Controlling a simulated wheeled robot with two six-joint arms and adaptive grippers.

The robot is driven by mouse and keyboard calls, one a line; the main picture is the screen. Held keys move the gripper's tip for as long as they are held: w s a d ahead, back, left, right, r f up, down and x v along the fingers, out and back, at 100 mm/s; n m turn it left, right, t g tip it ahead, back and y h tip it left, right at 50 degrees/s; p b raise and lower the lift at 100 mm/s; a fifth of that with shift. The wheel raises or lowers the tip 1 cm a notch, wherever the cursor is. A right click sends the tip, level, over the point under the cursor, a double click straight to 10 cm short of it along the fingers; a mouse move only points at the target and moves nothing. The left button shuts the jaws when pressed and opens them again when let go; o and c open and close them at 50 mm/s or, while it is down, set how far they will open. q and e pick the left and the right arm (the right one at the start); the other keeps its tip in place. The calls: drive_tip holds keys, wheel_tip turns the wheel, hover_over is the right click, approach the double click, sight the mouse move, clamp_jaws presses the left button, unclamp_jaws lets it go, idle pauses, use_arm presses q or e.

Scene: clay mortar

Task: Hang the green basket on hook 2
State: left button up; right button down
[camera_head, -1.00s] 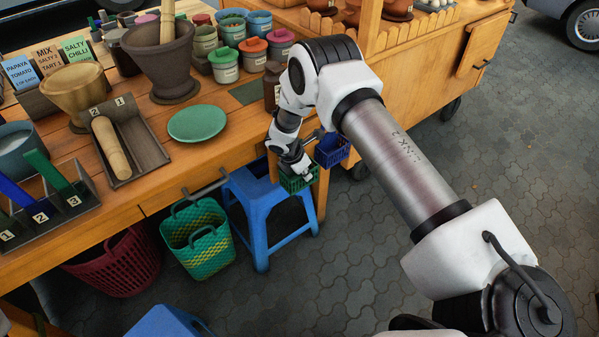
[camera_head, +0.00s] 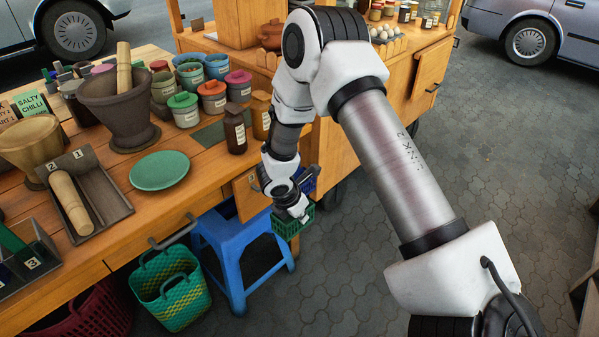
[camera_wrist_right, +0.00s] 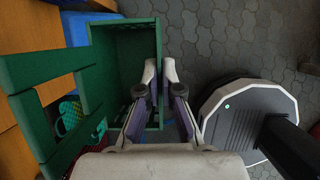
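The small green basket (camera_head: 293,220) is at my right gripper (camera_head: 297,208), off the ground beside the blue stool in the head view. In the right wrist view, my fingers (camera_wrist_right: 160,68) are closed on one wall of the green basket (camera_wrist_right: 130,38). Its slatted handle side reaches toward the left of that view. A small blue basket (camera_head: 308,178) shows partly behind my right gripper, near the stall's corner. I cannot make out hook 2 or its label in these frames. My left gripper is not in view.
A blue stool (camera_head: 228,243) stands just left of the held basket, under the counter. A green-yellow woven basket (camera_head: 172,290) and a dark red basket (camera_head: 82,308) are farther left. The wooden counter (camera_head: 120,238) carries mortars and jars.

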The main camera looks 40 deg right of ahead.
drive_tip(key=shift+f, duration=0.1)
drive_tip(key=s+b, duration=0.6)
drive_tip(key=s, duration=0.4)
drive_tip(key=shift+d+b, duration=0.4)
idle(0.3)
